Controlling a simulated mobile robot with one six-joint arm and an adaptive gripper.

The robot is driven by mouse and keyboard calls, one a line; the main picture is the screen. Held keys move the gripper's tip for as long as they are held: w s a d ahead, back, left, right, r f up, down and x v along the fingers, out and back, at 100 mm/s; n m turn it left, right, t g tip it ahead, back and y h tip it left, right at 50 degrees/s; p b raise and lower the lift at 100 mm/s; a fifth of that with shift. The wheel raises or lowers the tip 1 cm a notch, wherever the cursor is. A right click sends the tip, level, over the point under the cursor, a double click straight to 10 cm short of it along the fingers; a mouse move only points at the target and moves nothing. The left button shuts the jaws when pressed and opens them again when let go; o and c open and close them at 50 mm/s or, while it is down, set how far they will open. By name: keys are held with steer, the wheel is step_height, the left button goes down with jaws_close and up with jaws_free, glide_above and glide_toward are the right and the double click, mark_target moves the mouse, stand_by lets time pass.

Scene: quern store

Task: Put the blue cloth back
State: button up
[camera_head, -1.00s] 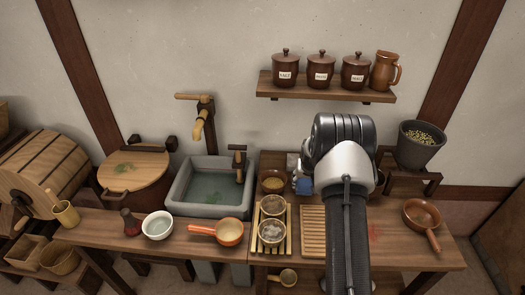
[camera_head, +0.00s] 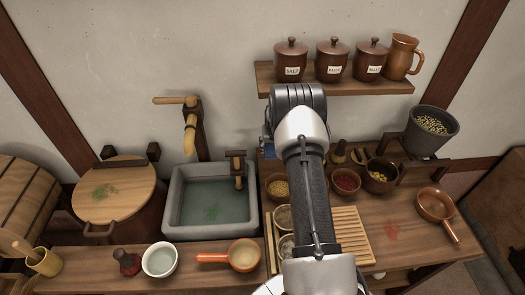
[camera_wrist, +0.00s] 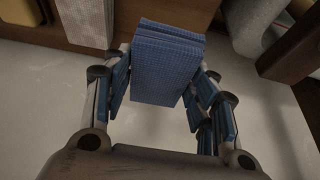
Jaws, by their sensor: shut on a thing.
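The blue cloth (camera_wrist: 165,75) is folded in a thick stack of layers. In the wrist view it stands between the fingers of my gripper (camera_wrist: 163,68), which is shut on it. The cloth sticks out past the fingertips. In the head view my arm covers most of the gripper, which is in front of the wall below the left end of the shelf. A small blue patch (camera_head: 268,142) shows at the left edge of my arm; I cannot tell whether it is cloth or finger.
A wall shelf (camera_head: 330,83) with labelled jars and a jug (camera_head: 402,57) is close above the gripper. The stone sink (camera_head: 212,200) and tap (camera_head: 190,130) are to the left. Bowls with yellow (camera_head: 279,190) and red (camera_head: 345,182) contents stand on the counter. A slatted board (camera_head: 350,238) lies in front.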

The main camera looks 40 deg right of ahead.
steer(key=shift+s+f, duration=0.2)
steer(key=shift+f, duration=0.85)
steer(key=shift+s, duration=0.35)
steer(key=shift+s+f+b, duration=0.15)
steer(key=shift+b, duration=0.2)
steer(key=shift+f+b, duration=0.8)
steer(key=shift+f, duration=1.3)
steer(key=shift+f, duration=0.2)
steer(key=o, duration=1)
